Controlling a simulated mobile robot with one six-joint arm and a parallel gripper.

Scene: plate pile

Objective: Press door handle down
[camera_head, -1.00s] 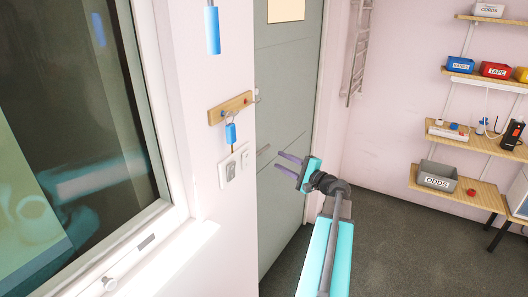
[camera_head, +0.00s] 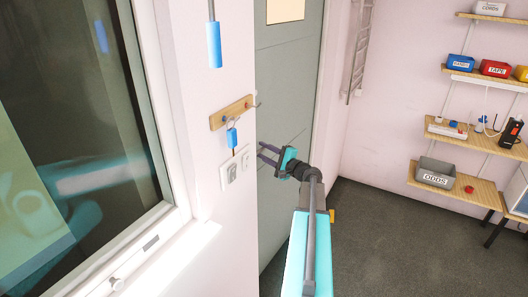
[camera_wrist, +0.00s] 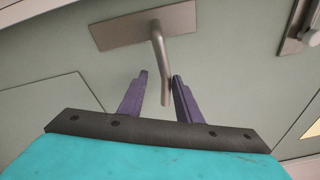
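The grey-green door (camera_head: 291,83) stands at the centre of the head view and looks closed. Its metal handle (camera_wrist: 160,58) shows in the wrist view: a bent lever on a rectangular backplate (camera_wrist: 117,30). In the head view my gripper (camera_head: 264,153) is at the door's left part, and the handle there is hidden or too small to make out. I cannot tell whether the fingers touch the lever.
A wooden key rack (camera_head: 231,112) with a blue-tagged key (camera_head: 232,136) hangs on the wall left of the door, above switch plates (camera_head: 229,172). A window (camera_head: 75,110) is further left. Shelves with bins (camera_head: 437,172) stand at right. Dark floor (camera_head: 385,230) is free.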

